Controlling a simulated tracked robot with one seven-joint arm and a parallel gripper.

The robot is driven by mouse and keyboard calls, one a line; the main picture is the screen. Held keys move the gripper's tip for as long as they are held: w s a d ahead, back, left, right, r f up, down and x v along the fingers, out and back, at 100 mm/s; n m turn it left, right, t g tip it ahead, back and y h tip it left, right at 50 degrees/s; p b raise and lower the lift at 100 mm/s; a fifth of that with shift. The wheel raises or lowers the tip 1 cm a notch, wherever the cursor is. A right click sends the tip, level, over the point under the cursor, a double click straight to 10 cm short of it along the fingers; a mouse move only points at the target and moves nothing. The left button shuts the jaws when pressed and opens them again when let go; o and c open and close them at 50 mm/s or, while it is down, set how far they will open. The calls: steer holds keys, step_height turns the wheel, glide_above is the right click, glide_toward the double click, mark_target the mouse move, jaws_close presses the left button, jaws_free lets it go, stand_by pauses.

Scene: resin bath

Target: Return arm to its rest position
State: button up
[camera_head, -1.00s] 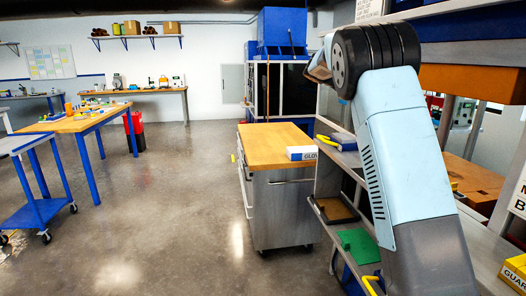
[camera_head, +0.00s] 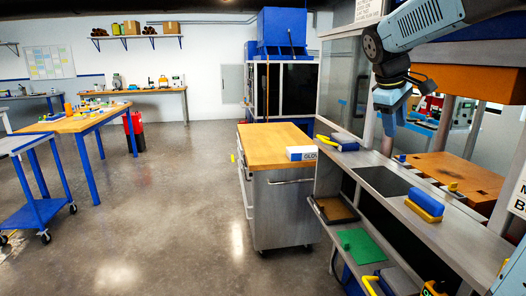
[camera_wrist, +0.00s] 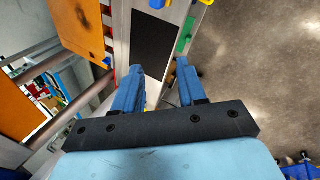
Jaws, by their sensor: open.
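My gripper (camera_head: 392,118) hangs from my raised blue-grey arm at the upper right of the head view, above the metal counter (camera_head: 425,228). Its fingers point down. In the wrist view the two blue fingers of my gripper (camera_wrist: 158,80) stand apart with nothing between them. A black mat (camera_head: 382,181) lies flat on the counter below; it also shows ahead of the fingers in the wrist view (camera_wrist: 152,42). A blue and yellow block (camera_head: 425,204) lies on the counter to the right of the mat.
A wood-topped cabinet (camera_head: 270,148) carries a white and blue box (camera_head: 301,153). A green sheet (camera_head: 360,245) lies on a lower shelf. Open floor (camera_head: 165,210) spreads left.

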steer(key=s+a+f+m+t+y, duration=0.1)
steer(key=s+a+f+m+y, duration=0.1)
steer(key=s, duration=0.8)
steer(key=s+a+f+m+t+y, duration=0.1)
steer(key=s+a+f+m, duration=0.4)
steer(key=s, duration=0.6)
step_height(320, 180, down, 3)
steer(key=shift+a+r+t+y, duration=0.1)
steer(key=shift+a+t+y, duration=0.2)
steer(key=shift+a+y, duration=0.7)
steer(key=shift+s+a+h, duration=0.1)
steer(key=shift+a+h, duration=0.1)
steer(key=shift+h, duration=0.1)
